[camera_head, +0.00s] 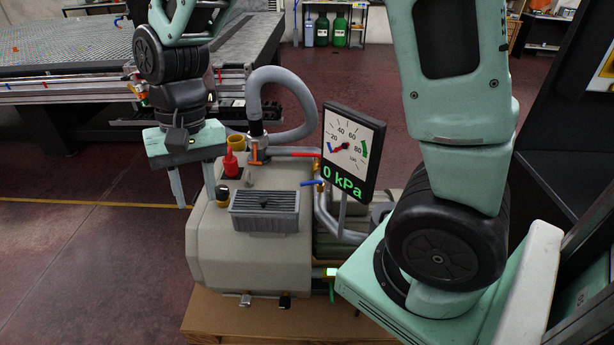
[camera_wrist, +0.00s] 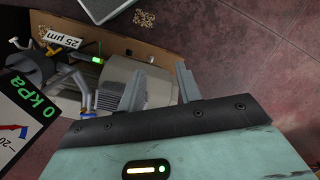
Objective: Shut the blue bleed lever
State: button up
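The blue bleed lever (camera_head: 313,183) is a short blue handle on the pipework just below and left of the gauge in the head view. It points left, roughly level.
The pump (camera_head: 235,260) sits on a brown base (camera_head: 260,325). The grid table (camera_head: 70,45) stands behind.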

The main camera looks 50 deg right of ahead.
jog(key=w+d+f+m, duration=0.3)
jog(key=w+d+m, duration=0.4)
jog(key=w+d, duration=0.25)
jog(key=w+d+f+m, duration=0.25)
jog(key=d+m, duration=0.25)
jog(key=d, duration=0.6)
jog(key=w+d+f+m+p, duration=0.1)
jog(key=d+f+m, duration=0.25)
jog(key=d, duration=0.65)
jog(key=w+d+f+m, duration=0.1)
jog(key=d+f+m, duration=0.1)
jog(key=d+m, duration=0.65)
jog(key=s+f+n+p, duration=0.1)
jog(key=f, duration=0.4)
jog(key=f+n+p, duration=0.1)
jog(key=f, duration=0.5)
jog(key=s+f+n, duration=0.1)
jog(key=f, duration=0.5)
jog(key=shift+s+d+g+h+p, duration=0.3)
jog(key=shift+s+p, duration=0.05)
jog(key=shift+p, duration=0.05)
grip_shut()
